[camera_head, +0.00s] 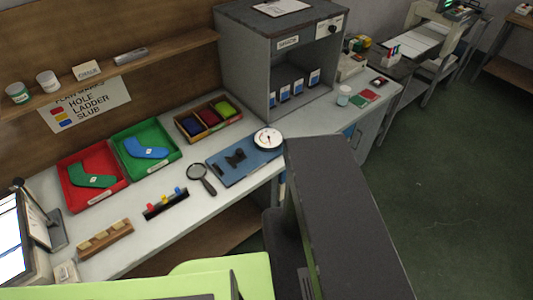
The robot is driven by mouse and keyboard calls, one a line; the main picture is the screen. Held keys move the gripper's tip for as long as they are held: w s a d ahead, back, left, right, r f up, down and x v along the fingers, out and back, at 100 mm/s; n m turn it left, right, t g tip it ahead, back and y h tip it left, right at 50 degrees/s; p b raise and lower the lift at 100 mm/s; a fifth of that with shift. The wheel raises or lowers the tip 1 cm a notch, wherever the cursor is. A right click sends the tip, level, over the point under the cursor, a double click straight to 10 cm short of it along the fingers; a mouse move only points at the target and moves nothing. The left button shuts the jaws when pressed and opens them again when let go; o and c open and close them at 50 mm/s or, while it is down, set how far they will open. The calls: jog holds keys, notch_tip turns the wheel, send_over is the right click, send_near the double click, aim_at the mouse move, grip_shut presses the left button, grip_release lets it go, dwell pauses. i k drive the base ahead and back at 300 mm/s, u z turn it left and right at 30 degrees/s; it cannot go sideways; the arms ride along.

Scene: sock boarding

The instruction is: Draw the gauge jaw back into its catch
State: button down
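The gauge is a blue plate (228,177) on the workbench with a round white dial (268,138) at its back right corner. Small black parts (235,158) stand on the middle of the plate, and a dark bar (219,169) lies near its left end. I cannot tell at this size which black part is the jaw, or where the catch is. My gripper does not show. A large dark grey link and a lime green part, which look like mine, fill the lower right and bottom; the dark one comes close to the gauge's right side.
Left of the gauge are a magnifying glass (200,178), a black rack with coloured pegs (166,204) and a wooden block (105,238). Red (110,190) and green (150,166) trays hold sock shapes. A wooden box (207,119) and grey cabinet (243,80) stand behind.

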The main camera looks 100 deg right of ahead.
aim_at(240, 155)
jog(key=z, duration=0.55)
jog(key=k, duration=0.1)
jog(key=z, duration=2)
jog(key=k, duration=0.5)
jog(key=z, duration=0.3)
jog(key=i, duration=0.45)
jog(key=z, duration=0.25)
jog(key=k, duration=0.8)
jog(key=u, duration=0.2)
jog(key=i, duration=0.85)
jog(key=z, duration=0.05)
